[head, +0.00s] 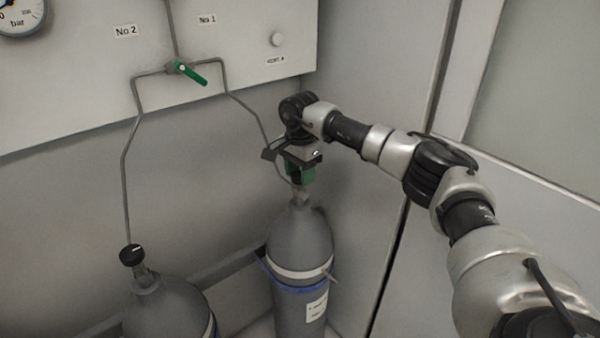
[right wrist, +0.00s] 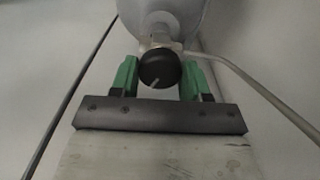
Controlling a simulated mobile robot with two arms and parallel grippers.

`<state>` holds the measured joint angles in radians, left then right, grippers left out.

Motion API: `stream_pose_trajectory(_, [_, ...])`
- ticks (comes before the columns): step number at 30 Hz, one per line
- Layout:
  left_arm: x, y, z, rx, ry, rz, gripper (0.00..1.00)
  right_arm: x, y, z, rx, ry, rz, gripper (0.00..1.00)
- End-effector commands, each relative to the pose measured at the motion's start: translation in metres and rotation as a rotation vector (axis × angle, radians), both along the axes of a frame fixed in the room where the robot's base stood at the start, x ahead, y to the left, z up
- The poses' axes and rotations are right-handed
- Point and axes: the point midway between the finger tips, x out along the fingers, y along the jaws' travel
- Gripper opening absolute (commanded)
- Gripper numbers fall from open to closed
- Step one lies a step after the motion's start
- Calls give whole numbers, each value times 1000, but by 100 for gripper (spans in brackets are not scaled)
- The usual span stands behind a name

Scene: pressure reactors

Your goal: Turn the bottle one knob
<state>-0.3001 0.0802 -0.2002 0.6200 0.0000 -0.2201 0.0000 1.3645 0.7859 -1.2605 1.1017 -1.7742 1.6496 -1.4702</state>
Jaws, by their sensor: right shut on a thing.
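Bottle one (head: 298,240) is the grey gas cylinder standing upright in the corner, on the pipe side under the "No 1" label (head: 207,19). Its black round knob (right wrist: 160,68) shows in the right wrist view, with a pale mark on its face; in the head view the gripper hides it. My right gripper (head: 300,172) is at the bottle's top. Its green fingers (right wrist: 162,80) stand on either side of the knob and are shut on it. The bottle's shoulder (right wrist: 172,14) shows beyond the knob. My left gripper is not in view.
A second grey bottle (head: 165,305) with a black knob (head: 131,255) stands at the lower left. Thin pipes join at a green-handled valve (head: 187,71) on the white panel (head: 75,85). A gauge (head: 20,15) is at upper left. Walls close in behind and right.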

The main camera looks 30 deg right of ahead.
Motion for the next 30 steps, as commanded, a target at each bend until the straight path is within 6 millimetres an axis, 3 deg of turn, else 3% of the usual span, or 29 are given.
stream_pose_trajectory(15, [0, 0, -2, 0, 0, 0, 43, 1, -1, 2, -1, -6, 324, 22])
stream_pose_trajectory(30, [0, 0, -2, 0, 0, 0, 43, 1, -1, 3, 0, -7, 380, 23])
